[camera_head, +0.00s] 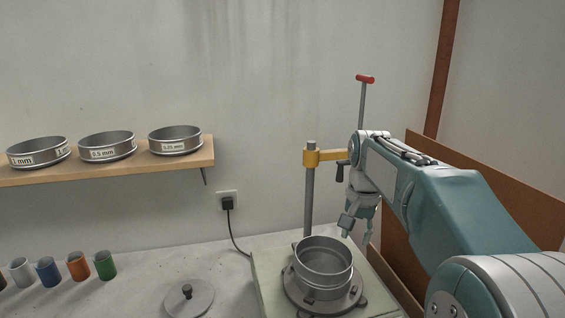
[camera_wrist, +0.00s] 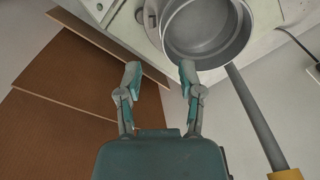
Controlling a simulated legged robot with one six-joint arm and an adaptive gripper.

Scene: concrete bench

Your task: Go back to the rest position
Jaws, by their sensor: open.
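My gripper (camera_head: 346,228) is open and empty, to the right of and a little above a grey metal sieve pan (camera_head: 323,262). The pan sits on a round dark shaker base (camera_head: 300,298) with knobs around its rim. In the wrist view my gripper (camera_wrist: 158,75) shows its two fingers spread apart with nothing between them. The pan (camera_wrist: 207,30) appears there beyond the right finger, and it looks empty inside. From these views I cannot tell whether a finger touches the pan's rim. My arm reaches in from the right in the head view.
A post (camera_head: 309,205) with a yellow clamp and a red-handled rod (camera_head: 364,100) stand behind the pan. Three labelled sieves (camera_head: 107,145) sit on a wooden shelf (camera_head: 120,167). A lid (camera_head: 189,300) and several coloured cups (camera_head: 78,266) are on the bench. Brown panels (camera_head: 490,190) stand at right.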

